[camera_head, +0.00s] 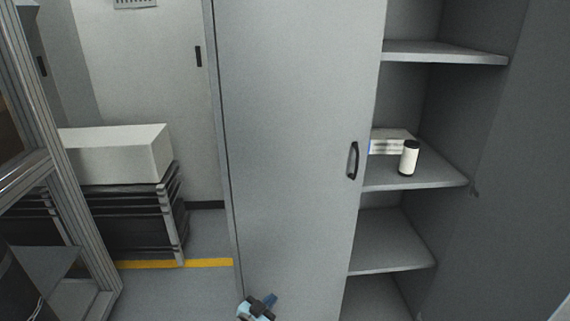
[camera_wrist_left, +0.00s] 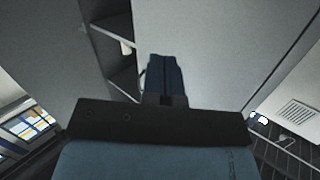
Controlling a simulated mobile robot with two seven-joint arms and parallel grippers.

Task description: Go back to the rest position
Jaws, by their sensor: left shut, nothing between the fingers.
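My left gripper (camera_head: 272,298) shows at the bottom edge of the head view, in front of the lower part of the grey cabinet door (camera_head: 290,150). In the left wrist view its two dark blue fingers (camera_wrist_left: 165,72) lie together with nothing between them. The gripper is shut and empty. Most of the left arm is cut off by the bottom of the head view. My right gripper is in neither view.
The cabinet stands open on its right side, with several grey shelves (camera_head: 400,247). A white bottle with a black cap (camera_head: 408,160) and a white box (camera_head: 388,141) sit on one shelf. A white block (camera_head: 115,153) rests on a dark rack at left. A metal frame (camera_head: 50,170) stands far left.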

